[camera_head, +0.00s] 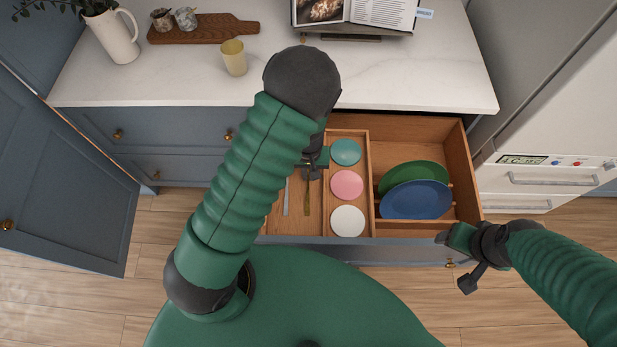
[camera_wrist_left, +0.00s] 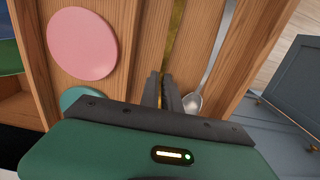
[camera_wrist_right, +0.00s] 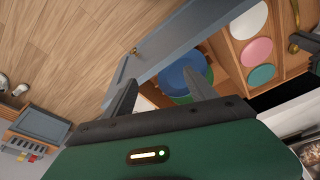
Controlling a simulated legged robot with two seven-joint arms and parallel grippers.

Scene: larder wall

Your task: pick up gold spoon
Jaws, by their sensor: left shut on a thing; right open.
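The gold spoon (camera_head: 307,198) lies lengthwise in the left compartment of the open drawer (camera_head: 450,150). Its gold handle (camera_wrist_left: 177,30) runs up from between my left fingers in the left wrist view. My left gripper (camera_head: 312,172) is low in that compartment, shut on the gold spoon (camera_wrist_left: 167,92). The part of the spoon under the gripper is hidden, and I cannot tell whether it is clear of the drawer bottom. A silver spoon (camera_wrist_left: 194,101) lies beside it, apart from the fingers. My right gripper (camera_head: 456,261) is open and empty by the drawer's front right corner.
Teal (camera_head: 345,152), pink (camera_head: 347,185) and white (camera_head: 348,221) round dishes fill the middle compartment. Green (camera_head: 412,174) and blue (camera_head: 416,200) plates stand in the right one. The counter (camera_head: 400,80) holds a cup (camera_head: 234,58), jug (camera_head: 112,35) and board (camera_head: 218,28).

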